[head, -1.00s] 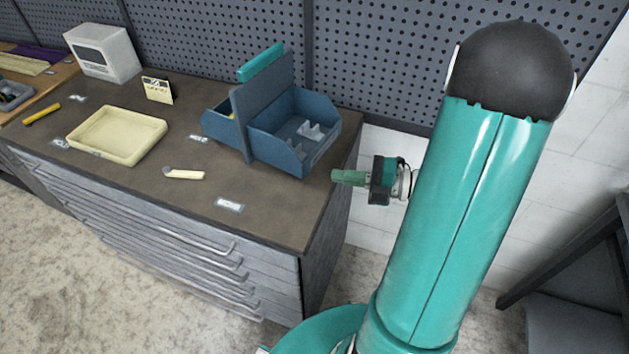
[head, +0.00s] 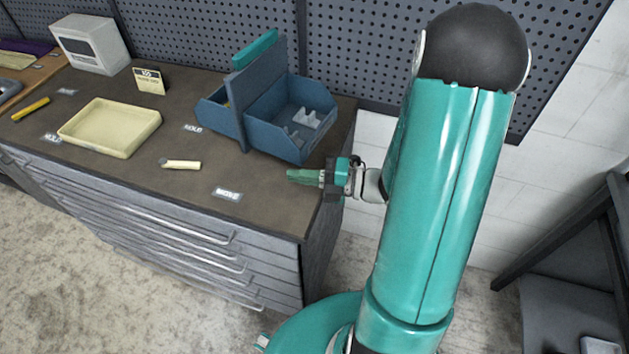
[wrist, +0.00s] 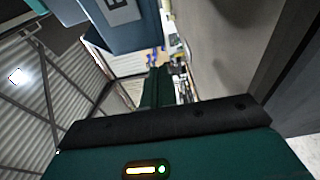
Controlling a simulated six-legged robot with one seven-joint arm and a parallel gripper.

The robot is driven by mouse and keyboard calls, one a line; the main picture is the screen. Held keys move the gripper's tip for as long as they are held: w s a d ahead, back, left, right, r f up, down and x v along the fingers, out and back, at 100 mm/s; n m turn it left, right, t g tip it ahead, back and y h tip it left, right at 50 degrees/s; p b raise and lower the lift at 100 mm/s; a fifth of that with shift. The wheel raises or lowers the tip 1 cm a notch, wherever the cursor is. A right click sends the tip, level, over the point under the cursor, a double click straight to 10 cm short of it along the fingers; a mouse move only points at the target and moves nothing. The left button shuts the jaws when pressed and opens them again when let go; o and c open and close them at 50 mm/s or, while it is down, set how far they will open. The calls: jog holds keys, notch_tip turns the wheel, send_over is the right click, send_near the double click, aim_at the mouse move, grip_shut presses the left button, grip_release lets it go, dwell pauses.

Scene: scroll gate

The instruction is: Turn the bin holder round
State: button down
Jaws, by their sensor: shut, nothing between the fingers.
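The bin holder (head: 241,122) stands upright on the brown bench top, with a grey centre panel and a teal handle bar (head: 255,49) on top. A blue open bin (head: 291,150) with pale grey pieces in it is on its right side, and another bin (head: 219,116) is partly hidden on its left. My gripper (head: 303,177) is shut and empty, just in front of the right bin near the bench's right edge, apart from it. In the wrist view the gripper's green fingers (wrist: 158,88) point forward, with a blue bin (wrist: 125,25) above them.
On the bench (head: 110,174) are a cream tray (head: 112,127), a small cream-handled tool (head: 182,164), a yellow card (head: 149,80), a white box (head: 90,43) and several labels. A pegboard (head: 380,50) stands behind. Bench front is mostly clear.

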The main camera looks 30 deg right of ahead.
jog(key=shift+w+d, duration=0.35)
jog(key=shift+d, duration=0.25)
jog(key=shift+w+d, duration=0.35)
jog(key=shift+d, duration=0.25)
jog(key=shift+a, duration=0.1)
jog(key=shift+d+g, duration=0.3)
